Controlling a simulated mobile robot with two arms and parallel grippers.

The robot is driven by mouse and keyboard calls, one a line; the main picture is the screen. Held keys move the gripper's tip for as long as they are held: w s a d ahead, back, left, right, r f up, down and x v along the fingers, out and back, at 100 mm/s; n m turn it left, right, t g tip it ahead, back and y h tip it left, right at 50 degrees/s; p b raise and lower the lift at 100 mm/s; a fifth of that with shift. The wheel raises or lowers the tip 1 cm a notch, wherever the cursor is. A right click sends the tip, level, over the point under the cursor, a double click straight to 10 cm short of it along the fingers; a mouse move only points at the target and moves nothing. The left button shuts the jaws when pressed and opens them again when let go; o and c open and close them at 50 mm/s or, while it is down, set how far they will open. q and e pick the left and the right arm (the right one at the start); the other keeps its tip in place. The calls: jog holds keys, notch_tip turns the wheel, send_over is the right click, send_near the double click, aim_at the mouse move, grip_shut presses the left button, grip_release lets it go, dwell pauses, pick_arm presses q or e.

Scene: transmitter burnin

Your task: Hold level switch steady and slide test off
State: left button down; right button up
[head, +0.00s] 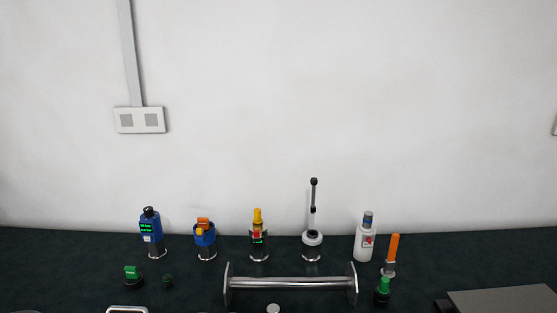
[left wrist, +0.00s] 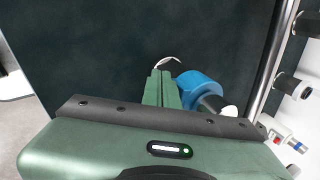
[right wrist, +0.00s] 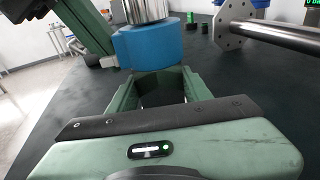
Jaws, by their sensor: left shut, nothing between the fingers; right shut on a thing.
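A blue device with a metal cylinder (right wrist: 148,10) shows in the right wrist view, its blue body (right wrist: 150,45) at my right fingertips. I take it for the level switch, but no label is visible. My right gripper (right wrist: 157,74) is shut on it. In the left wrist view the blue body (left wrist: 200,88) lies just right of my left fingers, with a dark part and a white end. My left gripper (left wrist: 162,76) is shut and empty beside it; whether they touch is unclear. The test slide cannot be made out. Neither gripper shows in the head view.
Several instruments stand along the back of the dark bench, including a blue one with a display (head: 151,235) and a white one (head: 364,243). A metal bar on end plates (head: 291,283) lies in front of them. A grey box (head: 500,299) is at right.

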pick_arm(q)
jog(key=shift+a+r, duration=0.1)
jog(key=shift+a, duration=0.05)
jog(key=shift+v, duration=2.45)
pick_arm(e)
jog(key=o, duration=1.5)
jog(key=shift+c, duration=0.2)
